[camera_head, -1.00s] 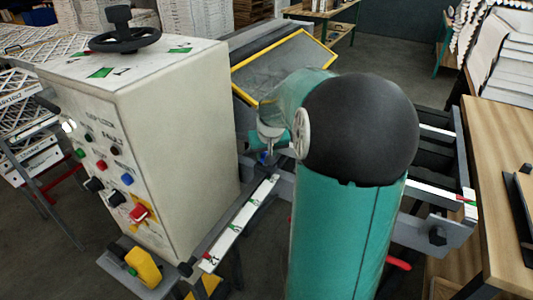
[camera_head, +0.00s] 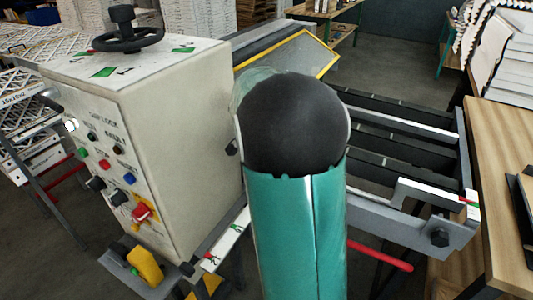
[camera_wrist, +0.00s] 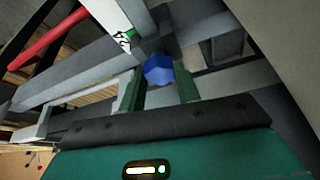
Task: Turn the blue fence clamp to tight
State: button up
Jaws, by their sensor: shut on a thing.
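The blue fence clamp (camera_wrist: 158,68) shows in the wrist view as a small blue knob beneath a grey bar. My gripper (camera_wrist: 159,82) has its two green fingers on either side of the knob and is shut on it. In the head view my own teal arm with its black joint hides the clamp and the gripper. Whether the clamp is tight or loose cannot be told.
A tall beige control cabinet (camera_head: 190,130) with buttons and a black handwheel (camera_head: 124,38) stands left of my arm. A grey rail frame (camera_head: 410,225) and a red bar (camera_head: 382,255) lie to the right. A wooden table (camera_head: 505,190) stands at far right.

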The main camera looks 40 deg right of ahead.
jog(key=shift+w+m+g, duration=0.1)
jog(key=shift+m+g, duration=0.3)
jog(key=shift+m, duration=0.8)
jog(key=o, duration=1)
jog(key=shift+c, duration=0.2)
notch_tip(320, 180, up, 3)
jog(key=s+a+r, duration=0.7)
jog(key=s+r, duration=0.3)
jog(key=s, duration=0.1)
jog(key=shift+s+a, duration=0.35)
jog(key=shift+a, duration=0.05)
